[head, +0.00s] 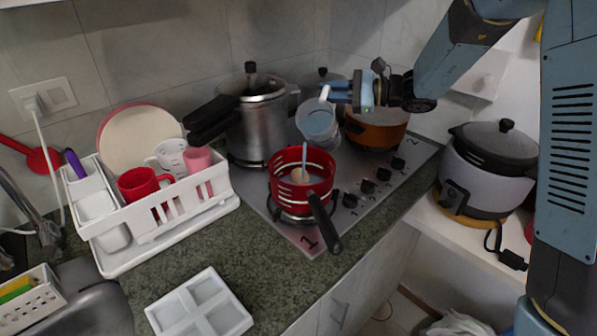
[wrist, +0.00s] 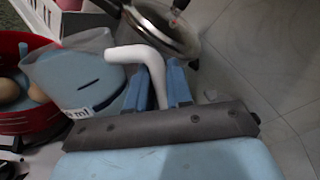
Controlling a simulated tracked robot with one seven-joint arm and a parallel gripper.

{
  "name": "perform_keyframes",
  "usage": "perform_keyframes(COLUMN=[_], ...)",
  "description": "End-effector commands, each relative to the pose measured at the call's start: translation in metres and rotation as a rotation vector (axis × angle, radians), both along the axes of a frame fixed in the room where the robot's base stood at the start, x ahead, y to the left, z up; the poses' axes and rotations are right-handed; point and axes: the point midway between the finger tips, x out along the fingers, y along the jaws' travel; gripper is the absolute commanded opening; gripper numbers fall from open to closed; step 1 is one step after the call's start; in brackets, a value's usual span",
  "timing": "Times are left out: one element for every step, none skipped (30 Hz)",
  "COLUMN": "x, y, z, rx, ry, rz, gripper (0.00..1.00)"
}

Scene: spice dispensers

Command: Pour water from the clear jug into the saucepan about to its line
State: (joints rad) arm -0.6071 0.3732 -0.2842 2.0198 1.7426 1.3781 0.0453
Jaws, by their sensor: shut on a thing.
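The clear jug (head: 318,124) hangs tilted over the red saucepan (head: 318,192) on the front left of the hob, with bluish water in it. A thin bluish stream runs from its lip down into the pan. My gripper (head: 342,93) is shut on the jug's white handle, above and behind the pan. In the wrist view the jug (wrist: 75,78) leans over the saucepan (wrist: 28,118), and my gripper (wrist: 158,88) closes around the white handle. Brown egg-like things (wrist: 38,94) lie in the pan. Pale marks show on the pan's wall, but the water level against any line is unclear.
A steel pressure cooker (head: 260,120) stands behind left of the saucepan, and an orange pot (head: 377,130) behind right. The saucepan's black handle (head: 325,225) points to the front. A white dish rack (head: 150,232) is left, a rice cooker (head: 485,180) right.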

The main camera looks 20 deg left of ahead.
Motion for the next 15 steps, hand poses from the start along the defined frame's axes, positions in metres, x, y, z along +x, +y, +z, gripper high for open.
perform_keyframes(x=[-0.0003,-0.0004,-0.0007,-0.0007,-0.0008,-0.0013,-0.0016,-0.0020,-0.0024,-0.0027,-0.0030,-0.0035,-0.0039,-0.0042,-0.0047], y=[0.0002,0.0001,0.0000,0.0000,-0.0001,-0.0001,-0.0001,-0.0002,-0.0004,-0.0004,-0.0005,-0.0005,-0.0004,-0.0003,-0.0002], z=[0.0015,0.0017,0.0020,0.0021,0.0023,0.0028,0.0033,0.0038,0.0044,0.0048,0.0053,0.0059,0.0061,0.0064,0.0068], rx=[0.002,0.002,0.001,0.001,0.001,0.001,0.001,0.001,0.001,0.000,0.000,0.000,-0.001,-0.001,-0.002], ry=[-0.004,-0.005,-0.008,-0.009,-0.011,-0.014,-0.019,-0.023,-0.030,-0.034,-0.039,-0.044,-0.047,-0.050,-0.054], rz=[0.000,0.001,0.000,0.000,0.000,0.000,0.000,-0.001,0.000,-0.001,-0.001,-0.001,0.000,0.000,0.000], gripper=[0.00,0.00,0.00,0.00,0.00,0.00,0.00,0.00,0.00,0.00,0.00,0.00,0.00,0.00,0.00])
